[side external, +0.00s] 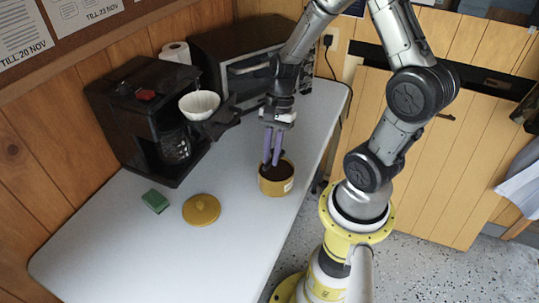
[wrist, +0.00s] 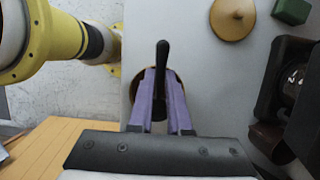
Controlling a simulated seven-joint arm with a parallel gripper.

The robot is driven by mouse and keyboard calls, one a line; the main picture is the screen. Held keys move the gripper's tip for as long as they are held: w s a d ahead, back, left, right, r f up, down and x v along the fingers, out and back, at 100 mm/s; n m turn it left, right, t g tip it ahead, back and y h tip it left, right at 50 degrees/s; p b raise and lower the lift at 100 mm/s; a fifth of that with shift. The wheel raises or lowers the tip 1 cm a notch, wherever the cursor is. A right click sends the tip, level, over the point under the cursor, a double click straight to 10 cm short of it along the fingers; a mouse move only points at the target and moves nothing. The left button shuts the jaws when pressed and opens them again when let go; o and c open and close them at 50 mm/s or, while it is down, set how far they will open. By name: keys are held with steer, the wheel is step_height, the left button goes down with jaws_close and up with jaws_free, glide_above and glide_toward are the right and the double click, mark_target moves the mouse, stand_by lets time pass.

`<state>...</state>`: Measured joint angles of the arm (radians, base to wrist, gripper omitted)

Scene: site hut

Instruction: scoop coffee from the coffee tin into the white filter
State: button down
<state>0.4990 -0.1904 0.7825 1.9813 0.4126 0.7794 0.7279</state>
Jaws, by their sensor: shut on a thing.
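The mustard-yellow coffee tin (side external: 275,187) stands open on the table with dark coffee inside; part of its rim shows in the wrist view (wrist: 133,88). My gripper (side external: 271,160) points down with its purple fingertips at the tin's mouth. It is shut on a scoop, whose black handle (wrist: 162,54) sticks out between the fingers in the wrist view. The scoop's bowl is hidden, so I cannot tell whether it holds coffee. The white filter (side external: 200,104) sits in the swung-out holder of the black coffee maker, left of my gripper.
The black coffee maker (side external: 135,95) with its glass jug (side external: 175,145) stands against the wall. A toaster oven (side external: 247,70) is behind. The yellow lid (side external: 201,210) and a green sponge (side external: 155,201) lie on the table (side external: 150,255). The table front is clear.

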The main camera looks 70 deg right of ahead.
steer(key=shift+d+f+y, duration=0.3)
steer(key=shift+f+y, duration=0.25)
steer(key=shift+d+f+y, duration=0.25)
steer(key=shift+f+y, duration=0.25)
steer(key=shift+y, duration=0.05)
steer(key=shift+d+f, duration=0.25)
steer(key=shift+f, duration=0.6)
steer(key=shift+d+f, duration=0.2)
steer(key=shift+f, duration=1.15)
steer(key=shift+r, duration=0.1)
steer(key=shift+a+r, duration=0.2)
steer(key=shift+r, duration=1.05)
steer(key=shift+a+r+h, duration=0.55)
steer(key=shift+r+h, duration=0.05)
steer(key=shift+h, duration=0.4)
steer(key=shift+a+r+h, duration=0.5)
steer(key=shift+r+h, duration=0.1)
steer(key=shift+h, duration=0.4)
steer(key=shift+r, duration=0.1)
